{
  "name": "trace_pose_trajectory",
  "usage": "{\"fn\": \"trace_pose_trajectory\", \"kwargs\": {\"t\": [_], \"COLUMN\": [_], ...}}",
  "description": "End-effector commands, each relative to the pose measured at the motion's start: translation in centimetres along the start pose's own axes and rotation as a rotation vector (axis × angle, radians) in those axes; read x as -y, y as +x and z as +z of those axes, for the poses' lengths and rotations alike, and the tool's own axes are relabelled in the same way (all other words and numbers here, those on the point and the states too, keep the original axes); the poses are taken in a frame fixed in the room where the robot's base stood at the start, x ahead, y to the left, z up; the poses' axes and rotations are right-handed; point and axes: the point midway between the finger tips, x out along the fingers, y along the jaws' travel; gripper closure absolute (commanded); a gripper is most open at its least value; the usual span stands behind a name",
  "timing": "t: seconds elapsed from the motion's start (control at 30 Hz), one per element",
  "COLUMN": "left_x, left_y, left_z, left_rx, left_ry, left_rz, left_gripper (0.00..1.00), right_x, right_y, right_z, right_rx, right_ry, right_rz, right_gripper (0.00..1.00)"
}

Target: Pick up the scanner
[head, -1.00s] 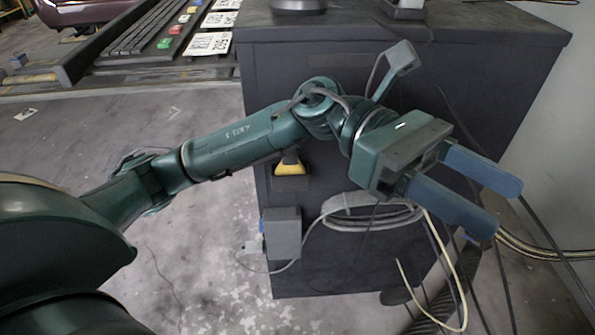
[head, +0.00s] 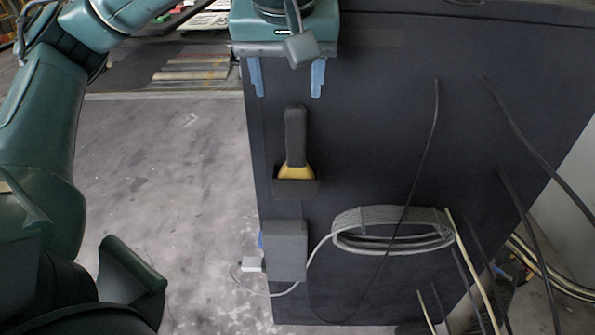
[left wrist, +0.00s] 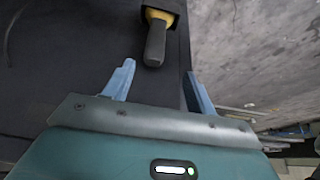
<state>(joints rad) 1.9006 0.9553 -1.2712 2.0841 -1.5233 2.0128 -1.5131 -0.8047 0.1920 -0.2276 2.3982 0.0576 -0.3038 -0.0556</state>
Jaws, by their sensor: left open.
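The scanner (head: 295,143) has a dark grey handle and a yellow lower part. It sits upright in a dark holder (head: 297,188) on the side of the dark cabinet. My left gripper (head: 288,90) is above the scanner, its two blue fingers pointing down and spread apart. It is open and empty. In the left wrist view the scanner (left wrist: 156,38) lies beyond the fingertips of the left gripper (left wrist: 160,70), its handle end pointing toward the gap between them, and it is not touched. My right gripper is not in view.
The cabinet (head: 380,120) fills the middle and right. Below the holder are a grey box (head: 286,250) and a coiled grey cable (head: 392,238). Several thin dark cables (head: 520,140) hang at the right. The floor (head: 190,180) left of the cabinet is open.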

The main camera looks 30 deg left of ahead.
Motion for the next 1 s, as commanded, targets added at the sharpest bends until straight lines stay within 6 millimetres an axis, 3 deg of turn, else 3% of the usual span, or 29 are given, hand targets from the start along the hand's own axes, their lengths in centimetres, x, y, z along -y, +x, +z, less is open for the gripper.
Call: {"fn": "trace_pose_trajectory", "kwargs": {"t": [0.03,0.2,0.47,0.8,1.0], "left_x": [0.0,-0.1,-0.3,-0.8,-0.9], "left_y": [1.7,4.3,5.7,10.1,10.2], "left_z": [0.3,0.2,0.1,0.0,-0.1], "left_rx": [0.005,0.004,0.003,0.004,0.003], "left_ry": [0.000,0.000,0.000,-0.002,-0.001], "left_rz": [-0.001,0.001,0.003,0.001,0.004], "left_gripper": [0.44,0.44,0.44,0.44,0.44], "right_x": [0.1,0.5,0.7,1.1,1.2], "right_y": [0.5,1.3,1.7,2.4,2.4], "right_z": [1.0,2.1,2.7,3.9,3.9], "right_rx": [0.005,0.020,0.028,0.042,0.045], "right_ry": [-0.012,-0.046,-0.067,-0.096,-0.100], "right_rz": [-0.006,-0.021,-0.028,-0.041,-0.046], "right_gripper": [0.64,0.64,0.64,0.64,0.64]}}
